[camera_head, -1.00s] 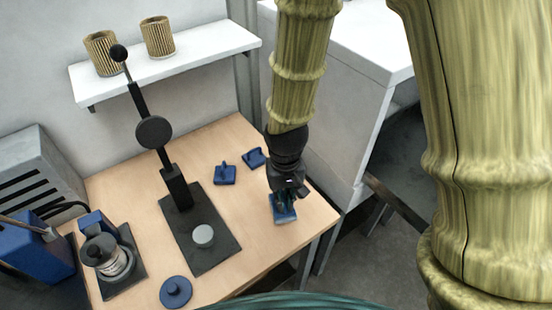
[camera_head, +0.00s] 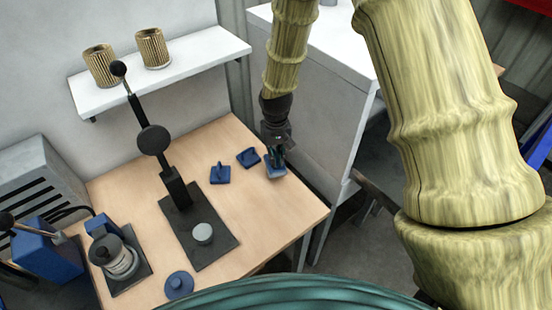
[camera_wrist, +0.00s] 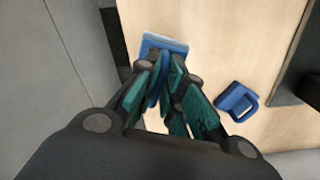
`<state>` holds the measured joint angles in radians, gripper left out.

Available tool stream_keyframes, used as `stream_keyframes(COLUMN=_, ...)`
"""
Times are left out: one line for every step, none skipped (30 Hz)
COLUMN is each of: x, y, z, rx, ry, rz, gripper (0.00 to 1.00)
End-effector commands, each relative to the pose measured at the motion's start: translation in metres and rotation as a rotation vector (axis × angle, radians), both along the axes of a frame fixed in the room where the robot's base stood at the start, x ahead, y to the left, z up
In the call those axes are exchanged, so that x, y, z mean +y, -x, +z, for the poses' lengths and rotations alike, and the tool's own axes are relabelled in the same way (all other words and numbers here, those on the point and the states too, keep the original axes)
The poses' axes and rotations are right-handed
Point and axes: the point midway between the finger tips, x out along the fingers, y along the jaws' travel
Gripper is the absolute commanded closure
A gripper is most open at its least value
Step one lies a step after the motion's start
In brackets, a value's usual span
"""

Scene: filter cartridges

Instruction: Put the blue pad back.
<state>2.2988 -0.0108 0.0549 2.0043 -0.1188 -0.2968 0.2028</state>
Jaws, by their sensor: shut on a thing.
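My gripper (camera_head: 275,155) points down over the right part of the wooden table (camera_head: 262,215). It is shut on the handle of a blue pad (camera_head: 277,173). In the wrist view the gripper (camera_wrist: 160,80) has its teal fingers around the blue upright handle, and the pad's flat plate (camera_wrist: 165,42) shows beyond them. I cannot tell whether the pad touches the table. Two similar blue pads with handles, one nearer (camera_head: 220,175) and one farther back (camera_head: 248,158), lie just left of the held one. One of them also shows in the wrist view (camera_wrist: 236,100).
A black lever press (camera_head: 175,190) with a grey disc stands mid-table. A round blue lidded piece (camera_head: 179,284) lies at the front. A fixture with a cartridge (camera_head: 118,262) stands at left. A wall shelf (camera_head: 200,62) holds two pleated filters (camera_head: 152,48). The table's right-front area is clear.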

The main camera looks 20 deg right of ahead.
Motion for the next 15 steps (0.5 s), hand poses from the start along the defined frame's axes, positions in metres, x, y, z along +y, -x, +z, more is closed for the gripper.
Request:
stream_keyframes(x=-0.001, y=-0.002, z=0.000, rx=0.000, ry=0.000, rz=0.000, gripper=1.00)
stream_keyframes(x=-0.001, y=-0.003, z=0.000, rx=0.000, ry=0.000, rz=0.000, gripper=1.00)
stream_keyframes(x=-0.001, y=-0.003, z=-0.002, rx=0.001, ry=0.000, rz=0.000, gripper=1.00)
stream_keyframes(x=-0.001, y=-0.003, z=-0.003, rx=0.001, ry=0.000, rz=0.000, gripper=1.00)
stream_keyframes(x=-0.001, y=-0.003, z=-0.004, rx=0.002, ry=0.000, rz=0.000, gripper=1.00)
stream_keyframes(x=-0.001, y=-0.003, z=-0.007, rx=0.003, ry=0.001, rz=0.000, gripper=1.00)
stream_keyframes(x=-0.001, y=-0.003, z=-0.009, rx=0.003, ry=0.001, rz=0.001, gripper=1.00)
stream_keyframes(x=-0.001, y=-0.003, z=-0.011, rx=0.002, ry=0.001, rz=0.001, gripper=1.00)
stream_keyframes(x=-0.001, y=-0.003, z=-0.015, rx=0.003, ry=0.001, rz=0.001, gripper=1.00)
stream_keyframes(x=-0.001, y=-0.002, z=-0.018, rx=0.003, ry=0.001, rz=0.001, gripper=1.00)
stream_keyframes(x=-0.001, y=-0.003, z=-0.021, rx=0.003, ry=0.001, rz=0.001, gripper=1.00)
stream_keyframes(x=-0.001, y=-0.002, z=-0.024, rx=0.003, ry=0.001, rz=0.000, gripper=1.00)
stream_keyframes(x=-0.001, y=-0.002, z=-0.027, rx=0.003, ry=0.001, rz=0.000, gripper=1.00)
stream_keyframes(x=-0.001, y=-0.003, z=-0.029, rx=0.002, ry=0.001, rz=0.000, gripper=1.00)
stream_keyframes(x=-0.001, y=-0.003, z=-0.031, rx=0.001, ry=0.000, rz=0.000, gripper=1.00)
